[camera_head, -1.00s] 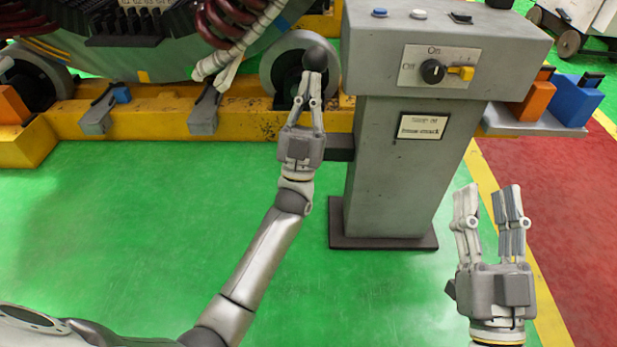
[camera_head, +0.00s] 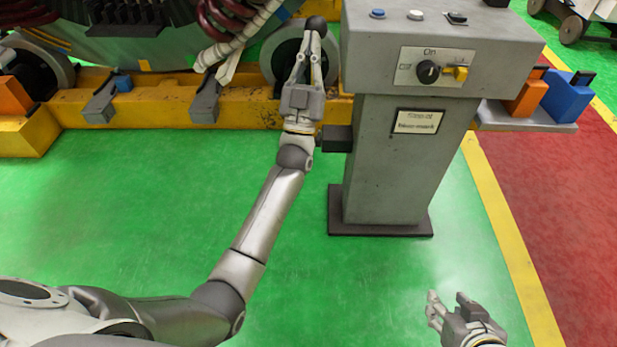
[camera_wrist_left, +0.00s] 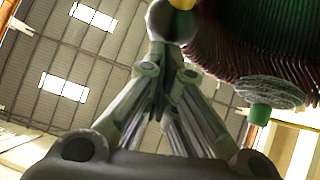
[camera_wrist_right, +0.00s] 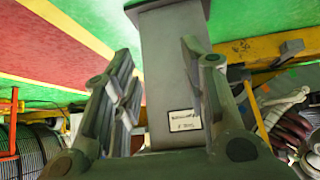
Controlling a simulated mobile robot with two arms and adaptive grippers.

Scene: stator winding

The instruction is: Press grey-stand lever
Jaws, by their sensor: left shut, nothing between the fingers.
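The grey stand (camera_head: 395,165) stands upright in the middle of the head view, with a control box on top. A dark ball knob (camera_head: 316,25) is left of the box, and I take it for the lever's end. My left gripper (camera_head: 313,38) is shut, its fingertips right at the knob's near side. The left wrist view shows the dark knob (camera_wrist_left: 172,20) just beyond the fingertips; I cannot tell whether they touch. The lever's shaft is not clearly visible. My right gripper (camera_head: 450,302) is open and empty at the lower right, away from the stand.
The box carries a blue button (camera_head: 378,13), a white button (camera_head: 416,15), a black rotary knob (camera_head: 428,71) and a yellow handle (camera_head: 459,73). A yellow machine base (camera_head: 160,110) runs behind. Orange and blue blocks (camera_head: 568,95) stand right of the stand. The green floor in front is clear.

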